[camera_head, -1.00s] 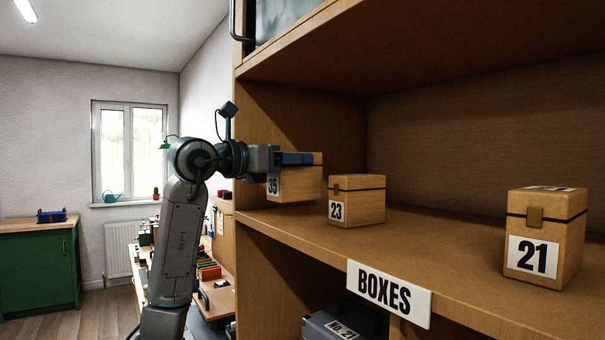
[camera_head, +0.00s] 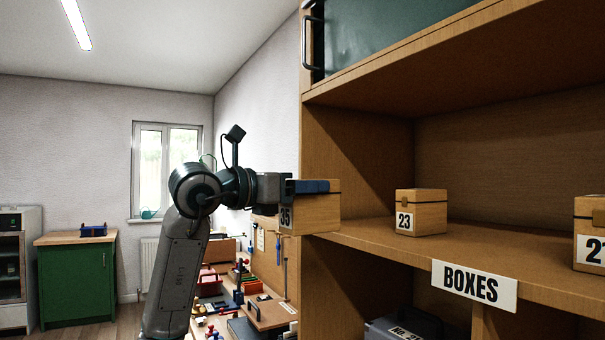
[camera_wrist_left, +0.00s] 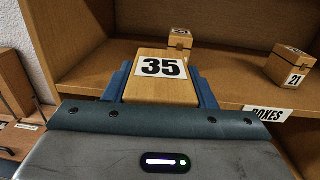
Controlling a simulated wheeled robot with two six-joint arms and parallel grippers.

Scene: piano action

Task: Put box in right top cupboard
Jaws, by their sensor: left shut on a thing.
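A wooden box labelled 35 (camera_head: 318,214) is gripped by my left gripper (camera_head: 308,187), whose blue fingers close on its two sides in the left wrist view (camera_wrist_left: 162,88). The box is level, in front of the cupboard's left side panel (camera_head: 345,150) at about shelf height. I cannot tell from the head view whether it touches the panel. The cupboard's upper part (camera_head: 400,35) shows a dark green panel with a black handle at top left. My right gripper is out of view.
On the shelf marked BOXES (camera_head: 474,286) stand box 23 (camera_head: 421,212) and box 21 (camera_head: 592,216), cut off at the right edge. A grey case (camera_head: 405,328) sits below. A cluttered workbench (camera_head: 265,310) and a green cabinet (camera_head: 78,280) are at left.

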